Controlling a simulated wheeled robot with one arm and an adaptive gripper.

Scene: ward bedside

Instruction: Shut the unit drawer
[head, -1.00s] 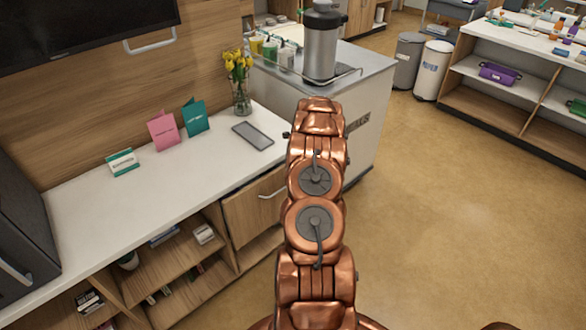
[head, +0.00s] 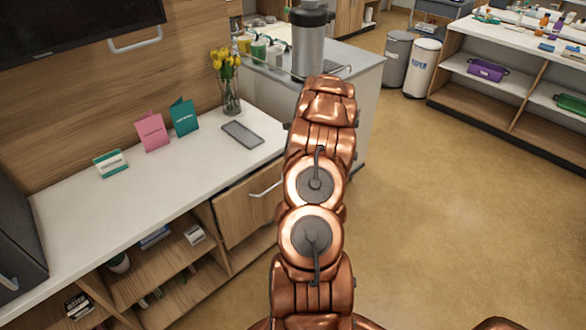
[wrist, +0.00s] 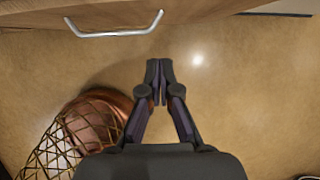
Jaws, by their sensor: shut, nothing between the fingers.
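The unit drawer (head: 246,211) has a wooden front with a silver bar handle (head: 264,189), below the right part of the white counter in the head view. My arm partly covers its right side, and how far out it stands is hard to tell. In the wrist view the drawer front (wrist: 190,14) runs along the top edge, with the handle (wrist: 115,31) at upper left. My gripper (wrist: 159,62) is shut and empty, below and right of the handle in that picture, apart from it. The head view hides my gripper behind my arm.
On the counter (head: 100,215) stand a flower vase (head: 230,97), a grey tablet (head: 242,135) and cards (head: 152,131). Open shelves (head: 165,268) lie left of the drawer. Floor at right is clear.

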